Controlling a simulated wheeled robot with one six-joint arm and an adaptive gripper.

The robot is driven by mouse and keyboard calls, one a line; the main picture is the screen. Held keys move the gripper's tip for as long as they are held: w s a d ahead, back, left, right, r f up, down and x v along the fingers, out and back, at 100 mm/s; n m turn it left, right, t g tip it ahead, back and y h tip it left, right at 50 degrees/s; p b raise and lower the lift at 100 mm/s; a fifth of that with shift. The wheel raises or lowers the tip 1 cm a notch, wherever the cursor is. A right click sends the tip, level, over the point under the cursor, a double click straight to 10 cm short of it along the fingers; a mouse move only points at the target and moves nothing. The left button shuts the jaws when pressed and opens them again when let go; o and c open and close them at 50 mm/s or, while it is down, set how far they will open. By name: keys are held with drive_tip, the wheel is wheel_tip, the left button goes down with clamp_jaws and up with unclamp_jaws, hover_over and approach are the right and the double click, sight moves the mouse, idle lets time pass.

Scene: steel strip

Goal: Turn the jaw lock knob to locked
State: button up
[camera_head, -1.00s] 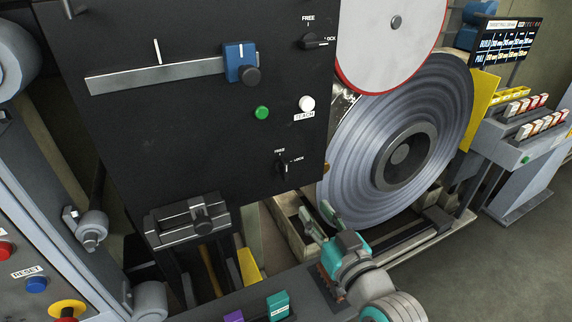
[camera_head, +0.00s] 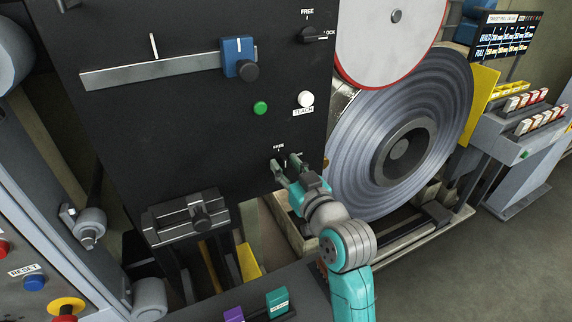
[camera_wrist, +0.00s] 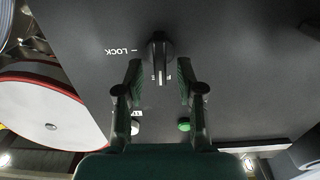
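The lower FREE/LOCK knob on the black panel (camera_head: 170,110) is black and sits straight ahead of my gripper in the wrist view (camera_wrist: 160,48). Its pale pointer line is at the FREE side, and the LOCK mark lies a quarter turn away. No name for the knob is readable. My gripper (camera_head: 286,164) is open. In the wrist view its two green fingers (camera_wrist: 159,72) stand either side of the knob, with visible gaps, not closed on it. In the head view the fingers hide most of this knob, and its FREE label shows just above them.
An upper FREE/LOCK knob (camera_head: 313,35) is at the panel's top right. A green button (camera_head: 260,108), a white button (camera_head: 306,99) and a blue slider (camera_head: 239,57) are above my gripper. The large steel coil (camera_head: 400,150) stands close to its right.

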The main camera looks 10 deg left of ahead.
drive_tip(key=shift+w+a, duration=0.15)
drive_tip(key=shift+w, duration=0.1)
clamp_jaws()
